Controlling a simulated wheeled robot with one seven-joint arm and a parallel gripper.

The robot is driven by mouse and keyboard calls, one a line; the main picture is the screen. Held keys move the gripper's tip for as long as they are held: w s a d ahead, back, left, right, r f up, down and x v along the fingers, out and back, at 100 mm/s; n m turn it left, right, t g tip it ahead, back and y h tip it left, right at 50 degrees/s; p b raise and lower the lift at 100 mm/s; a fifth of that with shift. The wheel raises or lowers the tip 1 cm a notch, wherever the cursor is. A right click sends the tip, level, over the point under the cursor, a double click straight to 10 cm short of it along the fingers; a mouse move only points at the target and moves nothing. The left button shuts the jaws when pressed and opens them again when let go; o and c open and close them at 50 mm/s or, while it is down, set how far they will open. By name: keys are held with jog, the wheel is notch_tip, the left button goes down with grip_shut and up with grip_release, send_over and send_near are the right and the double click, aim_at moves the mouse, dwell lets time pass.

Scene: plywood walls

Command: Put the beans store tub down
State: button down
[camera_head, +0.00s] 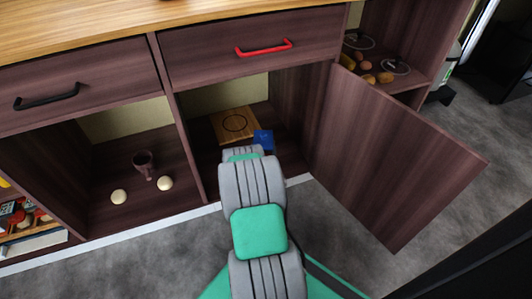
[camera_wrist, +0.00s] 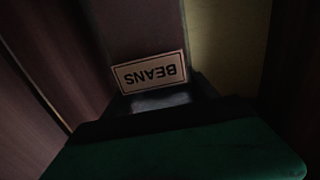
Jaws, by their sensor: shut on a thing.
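The beans store tub shows in the wrist view as a pale, dark-framed label (camera_wrist: 150,73) that reads BEANS upside down. The label is directly in front of my gripper (camera_wrist: 160,99), between its dark fingers. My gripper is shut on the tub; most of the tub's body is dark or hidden. In the head view a small blue thing (camera_head: 263,139) shows at the end of my arm, probably part of the tub. My arm reaches into the open middle cupboard and hides the gripper there. A wooden board with a dark ring (camera_head: 235,124) lies on the cupboard floor just behind and left of the blue thing.
The cupboard door (camera_head: 395,150) stands open on the right. A divider (camera_head: 177,120) bounds the cupboard on the left. The left compartment holds a dark cup (camera_head: 144,162) and two pale round things (camera_head: 119,196). A drawer with a red handle (camera_head: 263,48) is above.

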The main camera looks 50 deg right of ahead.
jog(key=w+d+f+b, duration=0.4)
jog(key=d+f+b, duration=0.2)
jog(key=f, duration=0.4)
jog(key=shift+d+f+b, duration=0.3)
jog(key=shift+d+b, duration=0.1)
jog(key=shift+d, duration=0.45)
jog(key=shift+c, duration=1.2)
grip_release()
jog(key=shift+f, duration=0.1)
